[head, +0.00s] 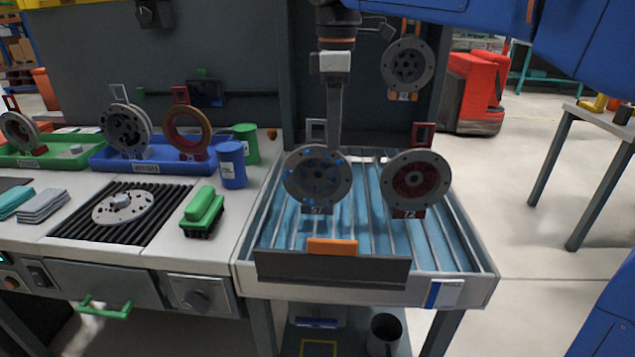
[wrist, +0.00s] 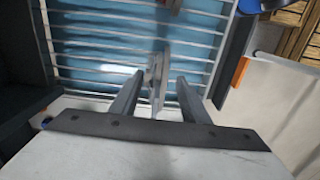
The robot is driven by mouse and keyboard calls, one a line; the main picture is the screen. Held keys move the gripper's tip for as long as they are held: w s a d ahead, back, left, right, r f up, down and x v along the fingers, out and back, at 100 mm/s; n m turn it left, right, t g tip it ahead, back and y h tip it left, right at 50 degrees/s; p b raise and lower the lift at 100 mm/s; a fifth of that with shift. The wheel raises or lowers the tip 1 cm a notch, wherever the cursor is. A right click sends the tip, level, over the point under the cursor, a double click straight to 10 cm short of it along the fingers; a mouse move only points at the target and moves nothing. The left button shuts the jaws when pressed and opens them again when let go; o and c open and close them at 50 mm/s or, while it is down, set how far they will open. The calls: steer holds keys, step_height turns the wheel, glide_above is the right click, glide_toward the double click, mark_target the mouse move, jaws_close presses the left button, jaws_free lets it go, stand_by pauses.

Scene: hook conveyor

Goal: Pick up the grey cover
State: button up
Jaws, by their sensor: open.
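The grey cover (head: 317,176) is a round, upright disc with blue spots and a stand tag reading 57. It stands on the left of the blue slatted rack, with a grey loop handle behind its top. My gripper (head: 334,148) points down at the cover's top edge from above. In the wrist view my gripper (wrist: 160,79) is open, with one finger on each side of a thin grey upright edge (wrist: 157,82), which looks like the cover seen edge-on. I cannot tell whether the fingers touch it. The cover's lower back is hidden.
A second grey disc with a dark red centre (head: 415,180), tagged 72, stands close on the right. Another disc (head: 408,63) hangs behind. The rack (head: 468,265) has an orange-tabbed dark front plate (head: 331,268). Left are a green brush (head: 203,208), blue can (head: 231,165) and trays.

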mark_target(337, 155)
step_height(337, 155, down, 3)
steer(key=shift+r, duration=0.2)
steer(key=shift+s+d+f, duration=0.1)
steer(key=shift+d+f, duration=0.1)
steer(key=shift+f, duration=1.15)
steer(key=shift+d+f, duration=0.15)
steer(key=shift+f, duration=1.15)
jaws_close()
